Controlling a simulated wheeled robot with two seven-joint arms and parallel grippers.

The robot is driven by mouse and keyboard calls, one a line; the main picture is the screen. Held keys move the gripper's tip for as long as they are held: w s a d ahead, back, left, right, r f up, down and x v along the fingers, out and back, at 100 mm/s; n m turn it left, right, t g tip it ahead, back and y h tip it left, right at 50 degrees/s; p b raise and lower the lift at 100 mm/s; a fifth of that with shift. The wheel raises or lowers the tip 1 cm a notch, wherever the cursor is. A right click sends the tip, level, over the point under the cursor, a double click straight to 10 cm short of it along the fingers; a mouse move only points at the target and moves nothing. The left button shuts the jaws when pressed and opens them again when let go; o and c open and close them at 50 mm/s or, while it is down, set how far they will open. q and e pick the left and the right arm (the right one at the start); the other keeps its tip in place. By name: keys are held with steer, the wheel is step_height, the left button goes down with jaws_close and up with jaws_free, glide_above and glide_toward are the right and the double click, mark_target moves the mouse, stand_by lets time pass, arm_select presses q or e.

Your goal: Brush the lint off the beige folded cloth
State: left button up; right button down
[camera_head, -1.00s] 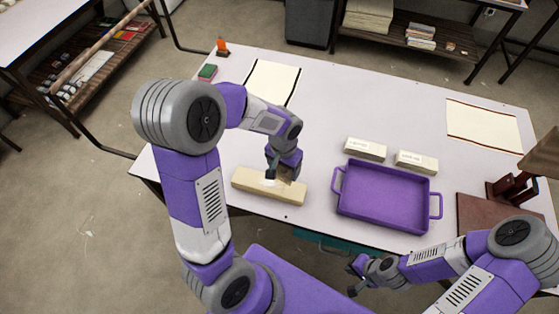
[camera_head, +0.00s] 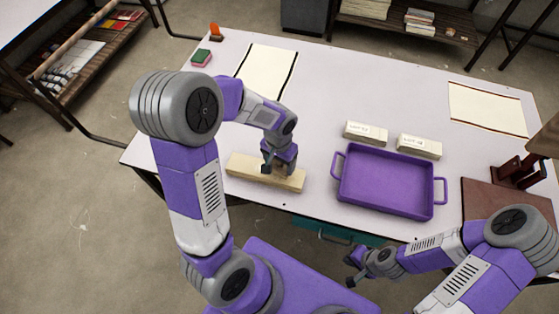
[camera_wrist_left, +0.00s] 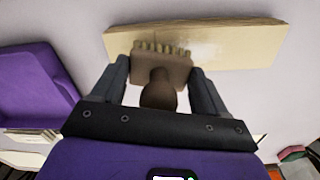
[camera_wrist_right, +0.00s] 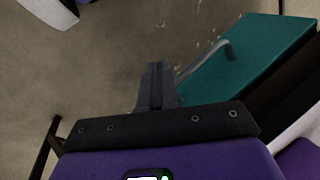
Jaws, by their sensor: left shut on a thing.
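The beige folded cloth (camera_head: 240,168) lies as a long, narrow block near the front edge of the table, left of the purple tray. In the left wrist view the cloth (camera_wrist_left: 235,42) spans the top. My left gripper (camera_head: 271,166) is over the cloth's middle, shut on a brown brush (camera_wrist_left: 160,66). The brush's bristles overlap the cloth's near edge in that view; contact is hard to tell. I cannot make out lint now. My right gripper (camera_head: 354,275) is empty beyond the table's front edge; its fingers (camera_wrist_right: 157,85) are together in the right wrist view.
The purple tray (camera_head: 392,210) stands right of the cloth, with two pale labelled blocks (camera_head: 366,133) (camera_head: 419,147) behind it. Pale sheets with dark edges (camera_head: 267,72) (camera_head: 487,108) lie farther back. A sponge (camera_head: 201,57) is at back left. A teal drawer (camera_wrist_right: 225,70) is near my right gripper.

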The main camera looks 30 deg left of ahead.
arm_select(q)
steer(key=shift+f+b, duration=0.85)
steer(key=shift+f, duration=0.15)
stand_by(0.4)
steer(key=shift+a, duration=0.1)
